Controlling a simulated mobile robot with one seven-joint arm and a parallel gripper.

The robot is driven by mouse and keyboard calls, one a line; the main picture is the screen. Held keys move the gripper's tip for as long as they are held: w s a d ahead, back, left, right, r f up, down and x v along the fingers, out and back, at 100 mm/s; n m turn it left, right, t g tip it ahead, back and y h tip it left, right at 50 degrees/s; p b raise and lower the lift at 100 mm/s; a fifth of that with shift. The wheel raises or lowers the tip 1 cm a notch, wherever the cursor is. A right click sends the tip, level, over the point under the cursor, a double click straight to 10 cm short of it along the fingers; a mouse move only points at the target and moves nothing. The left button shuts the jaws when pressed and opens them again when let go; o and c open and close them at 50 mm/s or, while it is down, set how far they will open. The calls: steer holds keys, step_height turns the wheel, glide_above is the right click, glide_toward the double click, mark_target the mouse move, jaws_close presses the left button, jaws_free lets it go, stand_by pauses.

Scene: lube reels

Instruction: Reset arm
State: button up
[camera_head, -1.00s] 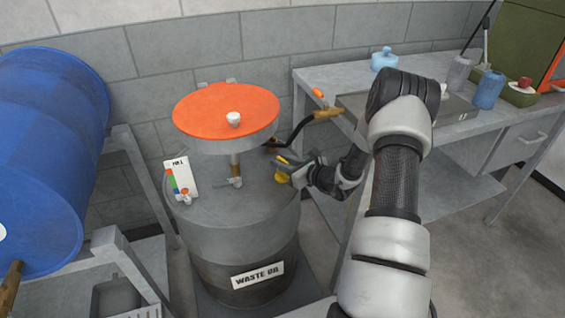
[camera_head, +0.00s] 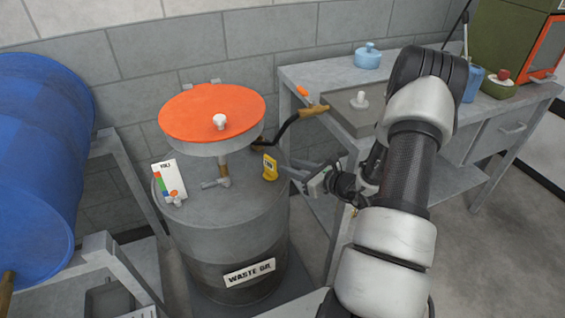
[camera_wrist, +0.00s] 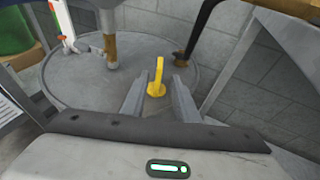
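My gripper (camera_head: 296,171) is to the right of the waste oil drum, near its top, with its fingers pointing left. In the wrist view my gripper (camera_wrist: 158,97) has its two fingers apart, with nothing held between them.
The grey waste oil drum (camera_head: 232,238) carries an orange round lid (camera_head: 212,112) on a pipe. A black hose with a brass end (camera_head: 313,111) arches to its right. A metal workbench (camera_head: 305,75) stands at the right, a blue barrel (camera_head: 40,150) at the left.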

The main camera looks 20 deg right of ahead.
steer(key=shift+s+d+r, duration=0.2)
steer(key=shift+s, duration=0.3)
steer(key=a+r+n+g+y, duration=0.3)
steer(key=a+r+n, duration=0.35)
steer(key=a, duration=0.25)
steer(key=s+a+r+n+g+h, duration=0.1)
steer(key=s+a+r+n+g, duration=0.3)
steer(key=s+a+r+n, duration=0.3)
steer(key=s+a+r+n+g+h, duration=0.1)
steer(key=s+a+r+n+g, duration=0.3)
steer(key=s+a+n, duration=0.35)
steer(key=s+d+r+n+t+h, duration=0.3)
steer(key=s+d+r+n+h, duration=0.3)
steer(key=s+r+n, duration=0.5)
step_height(320, 180, up, 18)
steer(key=s+p, duration=0.1)
steer(key=p, duration=1.7)
steer(key=shift+s+f, duration=0.25)
